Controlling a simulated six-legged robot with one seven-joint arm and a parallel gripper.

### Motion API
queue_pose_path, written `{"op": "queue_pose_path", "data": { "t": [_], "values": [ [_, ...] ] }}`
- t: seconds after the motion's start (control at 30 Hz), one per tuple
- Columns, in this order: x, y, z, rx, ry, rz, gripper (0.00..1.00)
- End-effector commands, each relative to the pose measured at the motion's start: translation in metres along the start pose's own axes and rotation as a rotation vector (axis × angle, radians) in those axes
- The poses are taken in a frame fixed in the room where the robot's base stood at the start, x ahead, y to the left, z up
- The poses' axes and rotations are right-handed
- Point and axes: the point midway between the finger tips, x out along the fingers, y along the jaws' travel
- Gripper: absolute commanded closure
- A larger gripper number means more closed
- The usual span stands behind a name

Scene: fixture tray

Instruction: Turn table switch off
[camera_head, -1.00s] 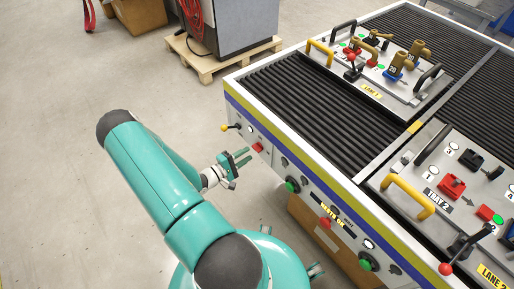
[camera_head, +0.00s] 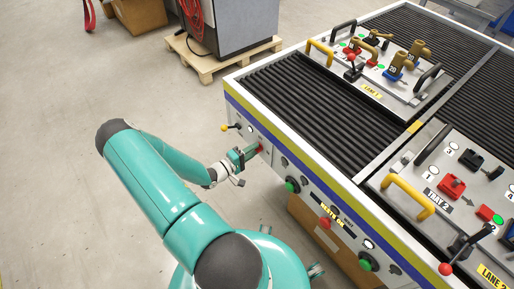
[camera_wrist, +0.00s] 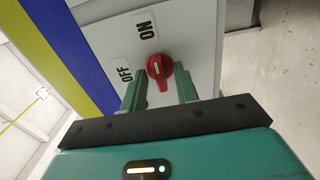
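The table switch is a red rotary knob (camera_wrist: 160,70) on the table's light side panel (camera_wrist: 188,42). In the wrist view an ON label (camera_wrist: 146,30) lies above it and an OFF label (camera_wrist: 124,76) to its left. I cannot tell for sure which label the knob points to. My gripper (camera_wrist: 161,88) is open, its two green fingers apart, one on each side of the knob's lower end. I cannot tell whether they touch it. In the head view my gripper (camera_head: 252,153) is at the panel and partly hides the red knob (camera_head: 261,148).
The table's front panel also carries a yellow-tipped lever (camera_head: 224,128), green buttons (camera_head: 292,186) and another red knob (camera_head: 326,223). Fixture trays with yellow handles (camera_head: 408,196) lie on the black rollers above. Open floor (camera_head: 60,190) lies to the left.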

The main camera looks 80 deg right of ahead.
Motion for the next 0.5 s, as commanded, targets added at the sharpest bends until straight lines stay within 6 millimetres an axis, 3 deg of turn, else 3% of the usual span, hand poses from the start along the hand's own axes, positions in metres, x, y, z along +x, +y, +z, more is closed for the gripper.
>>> {"op": "queue_pose_path", "data": {
  "t": [0.03, 0.13, 0.17, 0.37, 0.5],
  "values": [
    [-0.0001, 0.0001, -0.0001, 0.000, 0.000, 0.000, 0.79],
    [-0.0001, 0.0001, -0.0001, 0.000, 0.000, 0.000, 0.99],
    [-0.0002, 0.0001, -0.0001, 0.000, 0.000, 0.000, 1.00],
    [-0.0004, -0.0001, -0.0002, -0.035, 0.001, 0.000, 1.00],
    [-0.0007, 0.0003, -0.0005, -0.190, 0.001, 0.002, 1.00]
  ]
}}
